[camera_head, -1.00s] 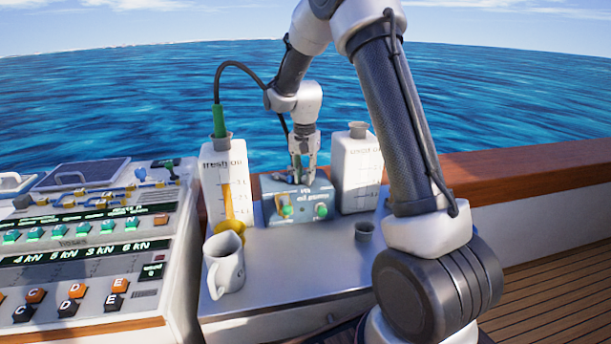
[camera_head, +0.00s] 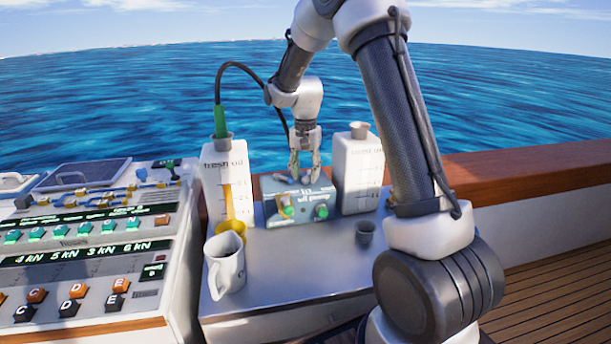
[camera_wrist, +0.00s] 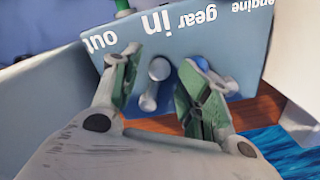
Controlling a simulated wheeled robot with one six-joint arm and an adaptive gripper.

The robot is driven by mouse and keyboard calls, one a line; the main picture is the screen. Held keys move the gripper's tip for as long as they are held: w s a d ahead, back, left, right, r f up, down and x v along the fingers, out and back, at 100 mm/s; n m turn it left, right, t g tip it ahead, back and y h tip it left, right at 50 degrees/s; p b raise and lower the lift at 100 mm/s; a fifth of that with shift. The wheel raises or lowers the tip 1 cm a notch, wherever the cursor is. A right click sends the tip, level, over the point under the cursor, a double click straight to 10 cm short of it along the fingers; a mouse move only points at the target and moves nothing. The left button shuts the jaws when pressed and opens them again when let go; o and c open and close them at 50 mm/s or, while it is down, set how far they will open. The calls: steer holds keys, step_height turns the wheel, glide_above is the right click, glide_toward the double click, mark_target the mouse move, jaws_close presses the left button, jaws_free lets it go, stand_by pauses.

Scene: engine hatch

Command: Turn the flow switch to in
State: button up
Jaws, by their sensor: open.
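The oil pump box (camera_head: 270,206) is a blue-grey box at the back of the metal counter, between two white oil bottles. My gripper (camera_head: 305,177) is above its top, pointing down. In the wrist view, the box's blue top (camera_wrist: 215,50) carries the words "out", "in" and "engine gear", upside down. No contact is visible. A second grey switch (camera_wrist: 228,85) is partly hidden behind the right finger.
The fresh oil bottle (camera_head: 212,180), with a hose in its neck, stands left of the box; the other white bottle (camera_head: 357,180) stands right. A control panel (camera_head: 90,255) is at left.

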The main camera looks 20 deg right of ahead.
mark_target(316, 186)
step_height(316, 186, up, 7)
steer(key=shift+f, duration=0.15)
steer(key=shift+d, duration=0.1)
steer(key=shift+c, duration=1.3)
steer(key=shift+m+t, duration=0.3)
steer(key=shift+m, duration=0.4)
steer(key=d, duration=0.1)
steer(key=s+d+r, duration=0.2)
steer(key=d, duration=0.1)
steer(key=shift+s+r, duration=0.1)
steer(key=shift+r, duration=0.15)
steer(key=c, duration=0.7)
steer(key=m, duration=0.1)
steer(key=s+d+m, duration=0.1)
steer(key=shift+s+r+m+y, duration=0.25)
steer(key=shift+s+m+y, duration=0.05)
jaws_close()
steer(key=f+m, duration=0.3)
steer(key=m, duration=0.2)
steer(key=a+f+m+t, duration=0.1)
steer(key=f+m, duration=0.3)
steer(key=m, duration=0.1)
steer(key=a+f+m+y, duration=0.1)
steer(key=f+m, duration=0.2)
steer(key=m, duration=0.2)
steer(key=shift+a+f+m+t, duration=0.2)
steer(key=shift+f+m+t, duration=0.1)
steer(key=shift+f+m, duration=0.1)
